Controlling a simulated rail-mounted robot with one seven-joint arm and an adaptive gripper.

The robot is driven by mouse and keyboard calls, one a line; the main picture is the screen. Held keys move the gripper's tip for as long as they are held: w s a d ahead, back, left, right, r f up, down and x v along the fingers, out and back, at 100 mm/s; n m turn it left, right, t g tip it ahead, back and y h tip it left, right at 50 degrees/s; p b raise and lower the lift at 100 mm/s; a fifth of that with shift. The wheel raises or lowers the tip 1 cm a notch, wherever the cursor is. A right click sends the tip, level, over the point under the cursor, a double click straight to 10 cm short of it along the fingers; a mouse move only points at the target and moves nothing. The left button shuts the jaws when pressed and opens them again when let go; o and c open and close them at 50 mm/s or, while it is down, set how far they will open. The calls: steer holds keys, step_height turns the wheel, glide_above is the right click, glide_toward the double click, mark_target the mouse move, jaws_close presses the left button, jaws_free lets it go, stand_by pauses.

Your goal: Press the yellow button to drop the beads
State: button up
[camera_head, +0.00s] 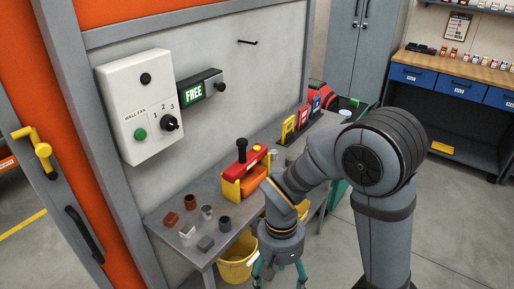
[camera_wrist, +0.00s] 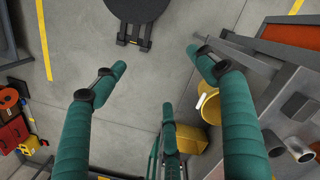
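I cannot make out a clear yellow button or any beads. In the head view, a white wall box (camera_head: 137,105) marked WALL FAN has a green button (camera_head: 140,135), a black knob (camera_head: 170,123) and a dark round part near its top. A red block with a black-knobbed plunger (camera_head: 242,153) stands in a yellow holder on the table, with an orange piece in front. My gripper (camera_head: 280,273) points down in front of the table. In the wrist view its teal fingers (camera_wrist: 158,75) are spread with nothing between them. My arm hides part of the table.
The grey table (camera_head: 165,215) holds several small brown and grey pieces. A yellow bucket (camera_head: 238,268) stands below its front edge, near my gripper. A lit FREE sign (camera_head: 193,94) is on the wall. An orange door with a yellow handle (camera_head: 38,148) is at left. Floor at right is clear.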

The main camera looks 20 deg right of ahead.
steer(key=c, duration=1.7)
steer(key=shift+c, duration=0.4)
stand_by(0.4)
